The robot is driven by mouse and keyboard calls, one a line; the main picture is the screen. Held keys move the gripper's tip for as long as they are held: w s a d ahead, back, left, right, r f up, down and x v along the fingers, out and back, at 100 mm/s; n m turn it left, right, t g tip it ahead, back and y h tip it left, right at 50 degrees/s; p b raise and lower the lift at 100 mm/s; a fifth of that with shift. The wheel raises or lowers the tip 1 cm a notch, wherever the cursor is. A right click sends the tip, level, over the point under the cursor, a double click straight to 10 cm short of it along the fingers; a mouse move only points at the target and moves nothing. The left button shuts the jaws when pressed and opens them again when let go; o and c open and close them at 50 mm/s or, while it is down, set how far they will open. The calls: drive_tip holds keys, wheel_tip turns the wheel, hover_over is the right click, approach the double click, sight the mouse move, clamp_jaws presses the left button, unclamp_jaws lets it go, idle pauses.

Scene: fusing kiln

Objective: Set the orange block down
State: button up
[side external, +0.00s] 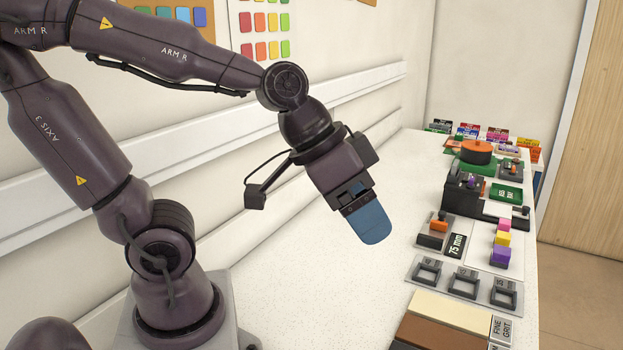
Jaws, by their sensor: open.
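A small orange block (439,227) sits on a grey plate at the right side of the bench, just behind a black block (430,241) and beside a "75 mm" label. A dark knob-like part shows at its top. My gripper (371,224) is in the air to the left of the orange block, apart from it and pointing down. It is open, with a broad blue finger facing the camera. That finger hides the space behind it, and I see no block at the gripper.
Yellow, pink and purple blocks (501,256) stand in a line to the right. Black square frames (463,281) lie nearer, before cream and brown slabs (455,310). A black device (468,193) and an orange disc (478,148) stand farther back. The white bench (330,285) below my gripper is clear.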

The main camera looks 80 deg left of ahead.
drive_tip(key=s+a+r+n+y, duration=0.1)
drive_tip(key=s+a+r+y, duration=0.1)
drive_tip(key=s+a, duration=0.2)
drive_tip(key=shift+s+a+g, duration=0.3)
drive_tip(key=shift+s+a, duration=0.05)
drive_tip(key=shift+a, duration=0.6)
